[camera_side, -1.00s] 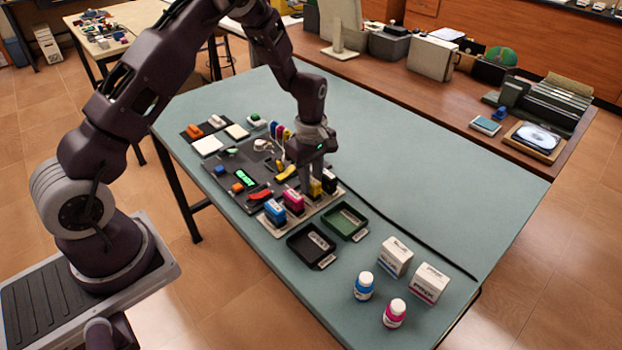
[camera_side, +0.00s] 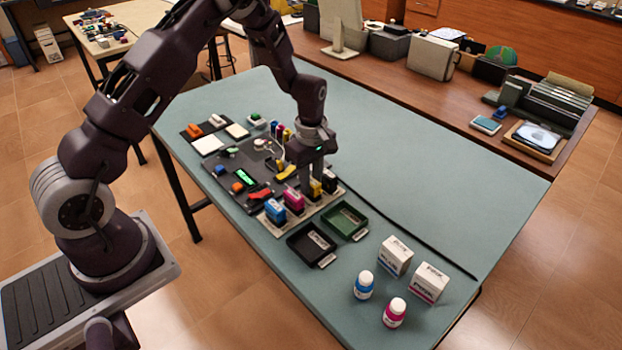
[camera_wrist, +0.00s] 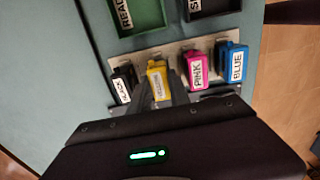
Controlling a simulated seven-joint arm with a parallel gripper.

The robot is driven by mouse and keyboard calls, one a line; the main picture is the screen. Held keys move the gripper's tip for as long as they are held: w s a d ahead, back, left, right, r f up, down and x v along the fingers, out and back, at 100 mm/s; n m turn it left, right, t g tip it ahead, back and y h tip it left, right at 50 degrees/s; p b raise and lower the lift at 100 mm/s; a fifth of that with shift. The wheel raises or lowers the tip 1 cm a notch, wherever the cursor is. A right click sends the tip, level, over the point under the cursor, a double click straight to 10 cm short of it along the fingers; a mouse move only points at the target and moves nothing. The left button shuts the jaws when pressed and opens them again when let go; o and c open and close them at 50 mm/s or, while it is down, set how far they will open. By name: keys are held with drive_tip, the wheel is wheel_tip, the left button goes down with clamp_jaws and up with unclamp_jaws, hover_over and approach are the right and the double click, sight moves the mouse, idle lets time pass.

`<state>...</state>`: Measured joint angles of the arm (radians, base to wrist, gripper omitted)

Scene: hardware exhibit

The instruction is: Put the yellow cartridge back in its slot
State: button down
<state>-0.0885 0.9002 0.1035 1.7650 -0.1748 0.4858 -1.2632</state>
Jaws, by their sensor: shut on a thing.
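The yellow cartridge (camera_wrist: 157,80) stands in the row of cartridges, between the black cartridge (camera_wrist: 122,84) and the pink cartridge (camera_wrist: 197,66). In the side view the yellow cartridge (camera_side: 316,187) shows just below my gripper (camera_side: 312,178). My gripper (camera_wrist: 160,98) is shut on the yellow cartridge, with its fingers around it. The cartridge's base is hidden, so I cannot tell how deep it sits in its slot. The light slot plate (camera_side: 270,227) lies under the row.
The blue cartridge (camera_wrist: 233,62) stands beyond the pink one. A green tray (camera_side: 345,222) and a black tray (camera_side: 311,243) lie in front of the row. White boxes (camera_side: 395,257) and bottles (camera_side: 363,284) stand farther toward the table's near end.

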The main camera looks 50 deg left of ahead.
drive_tip(key=shift+f, duration=0.4)
idle(0.3)
drive_tip(key=c, duration=1.1)
unclamp_jaws()
drive_tip(key=shift+c, duration=0.2)
drive_tip(key=shift+o, duration=0.4)
drive_tip(key=o, duration=0.3)
drive_tip(key=shift+r, duration=0.1)
drive_tip(key=shift+r, duration=3.65)
